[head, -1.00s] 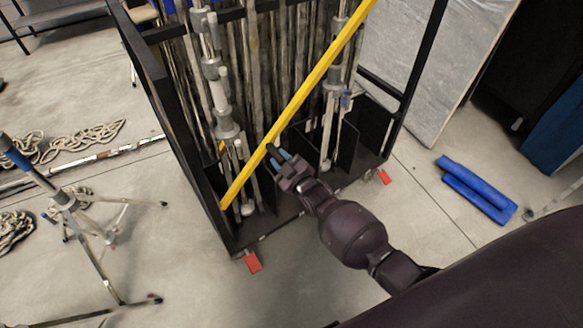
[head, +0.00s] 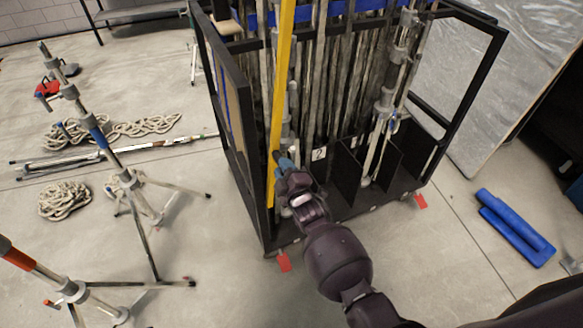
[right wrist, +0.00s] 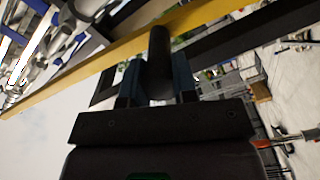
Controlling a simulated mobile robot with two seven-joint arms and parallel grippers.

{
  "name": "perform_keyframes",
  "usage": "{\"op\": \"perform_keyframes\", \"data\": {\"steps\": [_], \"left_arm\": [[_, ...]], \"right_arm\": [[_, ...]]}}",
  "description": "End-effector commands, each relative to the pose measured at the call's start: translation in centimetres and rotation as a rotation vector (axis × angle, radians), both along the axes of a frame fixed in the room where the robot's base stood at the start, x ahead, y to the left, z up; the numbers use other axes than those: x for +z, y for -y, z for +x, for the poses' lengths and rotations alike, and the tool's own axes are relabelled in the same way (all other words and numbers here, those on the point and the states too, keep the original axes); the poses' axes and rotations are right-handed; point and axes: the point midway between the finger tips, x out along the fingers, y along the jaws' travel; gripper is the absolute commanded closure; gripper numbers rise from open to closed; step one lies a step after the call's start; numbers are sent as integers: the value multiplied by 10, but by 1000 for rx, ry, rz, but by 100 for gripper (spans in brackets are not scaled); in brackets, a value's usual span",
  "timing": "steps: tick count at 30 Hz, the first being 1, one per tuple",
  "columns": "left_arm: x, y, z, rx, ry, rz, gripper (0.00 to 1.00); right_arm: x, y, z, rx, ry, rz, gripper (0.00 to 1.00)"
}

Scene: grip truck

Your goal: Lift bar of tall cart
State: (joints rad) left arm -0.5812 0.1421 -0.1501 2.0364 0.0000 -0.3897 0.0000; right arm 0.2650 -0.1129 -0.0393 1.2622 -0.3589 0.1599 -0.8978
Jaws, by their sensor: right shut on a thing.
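The tall black cart (head: 232,110) stands upright in the middle of the head view, packed with upright metal poles. Its yellow bar (head: 283,75) stands steeply, almost vertical, along the left part of the cart's front, and its top runs out of the picture. My right gripper (head: 281,160) is at the bar's lower part. In the right wrist view the blue-grey fingers (right wrist: 157,82) are shut on a dark rounded handle (right wrist: 161,60), and the yellow bar (right wrist: 105,56) crosses just beyond it. My left gripper does not show.
Tripod stands (head: 138,195) and coiled ropes (head: 65,201) are on the floor to the left. Red pieces (head: 284,262) stick out at the cart's foot. Blue tubes (head: 515,228) lie at the right. The floor before the cart is mostly clear.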

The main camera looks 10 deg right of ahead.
Motion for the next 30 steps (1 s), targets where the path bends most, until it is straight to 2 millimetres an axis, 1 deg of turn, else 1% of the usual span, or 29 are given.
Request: {"op": "perform_keyframes", "data": {"steps": [3,15,16,18,21,30], "left_arm": [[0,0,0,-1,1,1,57],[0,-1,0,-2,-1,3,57],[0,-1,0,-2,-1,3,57],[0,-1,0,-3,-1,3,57],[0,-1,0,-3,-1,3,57],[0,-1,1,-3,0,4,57]], "right_arm": [[2,-4,0,2,3,4,100],[1,-6,0,2,1,4,100],[1,-6,0,2,1,4,72],[1,-6,-1,2,1,4,61],[1,-5,-1,2,0,3,48],[0,-4,-2,1,-1,2,48]]}}
